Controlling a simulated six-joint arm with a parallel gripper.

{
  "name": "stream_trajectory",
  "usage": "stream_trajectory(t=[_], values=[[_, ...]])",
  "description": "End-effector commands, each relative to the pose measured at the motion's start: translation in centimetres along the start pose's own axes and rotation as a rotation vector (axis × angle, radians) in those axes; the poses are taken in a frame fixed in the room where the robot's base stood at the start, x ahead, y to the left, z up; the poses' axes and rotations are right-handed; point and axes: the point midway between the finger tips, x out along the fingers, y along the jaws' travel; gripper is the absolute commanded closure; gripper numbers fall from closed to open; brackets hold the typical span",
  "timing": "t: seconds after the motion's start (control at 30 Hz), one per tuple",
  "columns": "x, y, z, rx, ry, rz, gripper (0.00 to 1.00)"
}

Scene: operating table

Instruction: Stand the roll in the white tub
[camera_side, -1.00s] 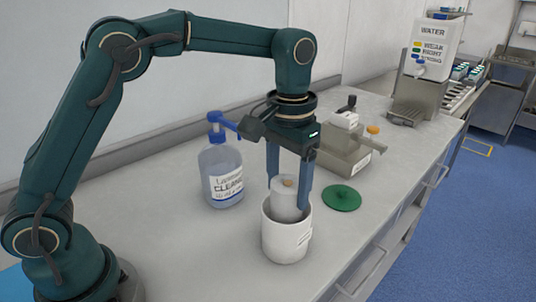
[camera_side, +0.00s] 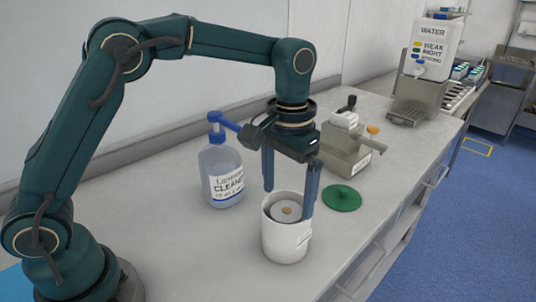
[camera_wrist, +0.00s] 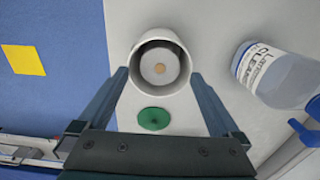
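The white tub (camera_side: 286,243) stands upright on the bench, and it also shows in the wrist view (camera_wrist: 181,101). The pale roll (camera_side: 285,210) stands inside the tub, its round top with a tan core near the rim; its lower part is hidden by the tub wall. In the wrist view the roll (camera_wrist: 154,60) sits within the tub's opening with a dark gap around it. My gripper (camera_side: 287,199) is open, its two fingers wide apart at the tub's rim, with nothing between them in the wrist view (camera_wrist: 160,76).
A cleaner bottle (camera_side: 221,175) with a blue pump stands left of the tub. A green disc (camera_side: 342,198) lies to its right, before a grey-beige device (camera_side: 352,145). A water dispenser (camera_side: 425,65) stands at the far right end.

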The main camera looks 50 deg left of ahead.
Motion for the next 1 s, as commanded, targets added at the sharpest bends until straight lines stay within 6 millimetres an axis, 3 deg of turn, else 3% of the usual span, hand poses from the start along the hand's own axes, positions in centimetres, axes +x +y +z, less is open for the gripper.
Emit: stream_trajectory(t=[0.17,0.6,1.0], values=[[-0.9,0.0,-0.1,0.000,0.003,0.001,0.00],[-6.6,0.0,-0.1,0.000,0.004,0.001,0.00],[-8.6,0.0,0.0,-0.001,0.001,0.000,0.00]])
